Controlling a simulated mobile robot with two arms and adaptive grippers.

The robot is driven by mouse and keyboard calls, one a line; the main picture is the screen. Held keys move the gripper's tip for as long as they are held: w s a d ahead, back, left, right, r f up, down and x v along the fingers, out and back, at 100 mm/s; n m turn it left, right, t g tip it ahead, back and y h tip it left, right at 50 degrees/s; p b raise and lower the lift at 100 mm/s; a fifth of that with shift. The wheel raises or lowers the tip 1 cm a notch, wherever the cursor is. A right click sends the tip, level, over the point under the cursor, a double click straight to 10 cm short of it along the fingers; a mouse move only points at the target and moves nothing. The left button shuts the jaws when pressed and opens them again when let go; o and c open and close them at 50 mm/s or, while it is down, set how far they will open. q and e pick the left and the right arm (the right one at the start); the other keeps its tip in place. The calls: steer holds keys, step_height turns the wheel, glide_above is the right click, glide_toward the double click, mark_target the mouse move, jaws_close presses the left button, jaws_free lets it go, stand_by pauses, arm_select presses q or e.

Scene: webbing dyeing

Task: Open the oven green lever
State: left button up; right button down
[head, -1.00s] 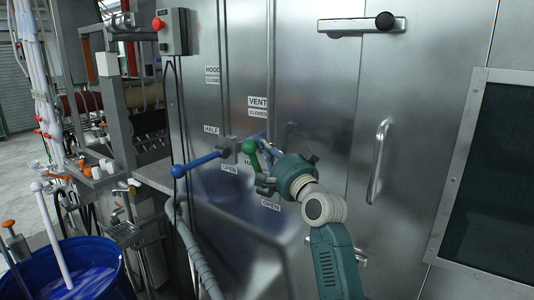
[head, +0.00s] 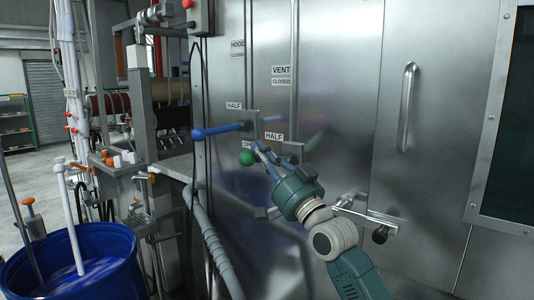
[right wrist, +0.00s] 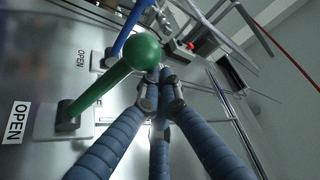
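The green lever shows in the right wrist view as a round green knob (right wrist: 143,52) on a green shaft from a small base plate beside an OPEN label. In the head view its knob (head: 247,158) sticks out to the left, low beside my right fingertips; most of its shaft is hidden behind the gripper. My right gripper (head: 262,151) is at the steel oven front (head: 335,95). Its blue fingers (right wrist: 160,90) converge with nothing seen between them, next to the knob; I cannot tell whether they touch it. My left gripper is not in view.
A blue lever (head: 220,130) sticks out left just above the green one. A vertical door handle (head: 406,108) and a latch with a dark knob (head: 380,235) are at right. A blue barrel (head: 72,262) stands at lower left; a grey hose (head: 215,250) runs between.

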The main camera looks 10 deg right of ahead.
steer(key=f, duration=0.2)
steer(key=a+f+b, duration=0.1)
steer(key=shift+s+a+f, duration=0.1)
steer(key=shift+s, duration=0.2)
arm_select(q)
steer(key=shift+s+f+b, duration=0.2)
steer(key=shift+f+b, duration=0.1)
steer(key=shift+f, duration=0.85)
arm_select(e)
steer(key=shift+s+f, duration=0.1)
steer(key=shift+f, duration=0.85)
steer(key=shift+f, duration=0.2)
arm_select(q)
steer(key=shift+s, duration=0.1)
arm_select(e)
step_height(320, 180, up, 5)
steer(key=p, duration=0.4)
arm_select(q)
steer(key=b, duration=0.1)
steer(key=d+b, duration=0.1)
steer(key=b, duration=0.1)
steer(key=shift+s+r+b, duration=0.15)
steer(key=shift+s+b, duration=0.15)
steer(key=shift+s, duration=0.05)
arm_select(e)
glide_toward(253, 162)
steer(key=d, duration=0.1)
steer(key=d+r, duration=0.1)
steer(key=shift+s+d+r, duration=0.2)
steer(key=shift+s+d, duration=0.15)
